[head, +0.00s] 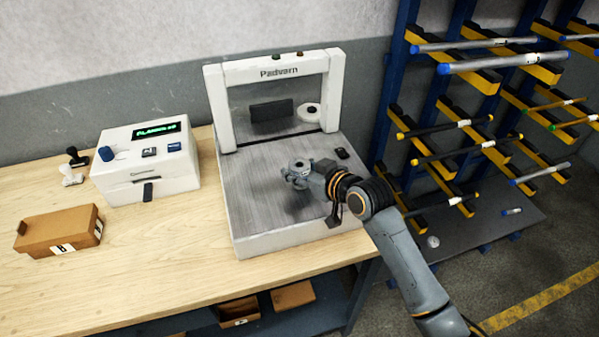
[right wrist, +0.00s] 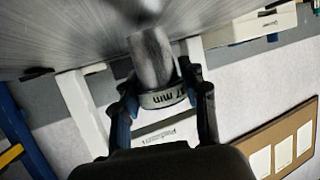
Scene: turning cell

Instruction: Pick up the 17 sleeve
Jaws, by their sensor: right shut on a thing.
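The 17 sleeve (right wrist: 152,62) is a grey metal cylinder with a pale band near one end; the band's print reads about "7 mm", its first digit partly hidden. My right gripper (right wrist: 160,98) is shut on it, one dark finger on each side of the banded end. In the head view my right gripper (head: 297,176) is over the grey plate of the Padvern machine (head: 265,215), with a dark shadow below it. The sleeve is hard to make out there, and I cannot tell whether it touches the plate. My left gripper is not in view.
The machine's white arch (head: 217,105) stands behind the gripper, with a white disc (head: 308,112) and a dark block (head: 271,111) at its back. A white box with a green display (head: 146,165) and a cardboard box (head: 60,230) are left. A bar rack (head: 395,75) stands right.

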